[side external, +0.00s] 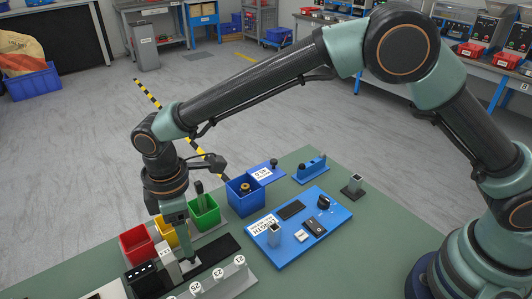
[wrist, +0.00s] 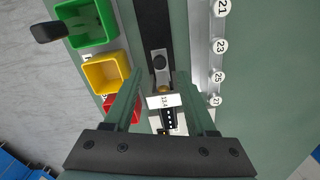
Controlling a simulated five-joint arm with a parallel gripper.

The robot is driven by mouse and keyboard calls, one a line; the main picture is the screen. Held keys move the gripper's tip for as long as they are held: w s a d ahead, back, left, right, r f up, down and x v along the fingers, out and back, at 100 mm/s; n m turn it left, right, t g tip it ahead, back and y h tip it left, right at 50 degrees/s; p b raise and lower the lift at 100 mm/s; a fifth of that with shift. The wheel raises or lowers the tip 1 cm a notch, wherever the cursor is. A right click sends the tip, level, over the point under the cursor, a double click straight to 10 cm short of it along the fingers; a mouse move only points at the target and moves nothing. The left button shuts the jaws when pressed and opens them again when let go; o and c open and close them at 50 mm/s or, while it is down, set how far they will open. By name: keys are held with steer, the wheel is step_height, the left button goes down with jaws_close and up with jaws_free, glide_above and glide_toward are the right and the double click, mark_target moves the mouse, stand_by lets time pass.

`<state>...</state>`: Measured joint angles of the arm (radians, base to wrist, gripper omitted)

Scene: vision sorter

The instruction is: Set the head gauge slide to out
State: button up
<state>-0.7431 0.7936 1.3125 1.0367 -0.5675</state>
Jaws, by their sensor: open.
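My gripper (wrist: 160,84) is open, its two fingers pointing down astride a small metal piece on the black rail. In the wrist view that piece is a grey block (wrist: 154,61) with a dark round knob, a brass-coloured part (wrist: 165,90) and a white number label (wrist: 162,101) beside it. I cannot tell which of these is the head gauge slide. The black rail (wrist: 153,22) runs away from the block. In the side view my gripper (side external: 182,256) stands low over the same spot and hides part of it; the label (side external: 165,252) and rail (side external: 222,248) show.
Red (side external: 137,245), yellow (side external: 166,235) and green (side external: 204,213) bins stand close behind the rail. A grey strip with numbered round tags (side external: 218,273) lies in front. A blue bin (side external: 244,197) and blue panel (side external: 299,228) lie to the right.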

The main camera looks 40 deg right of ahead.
steer(key=shift+f, duration=2.4)
jaws_close()
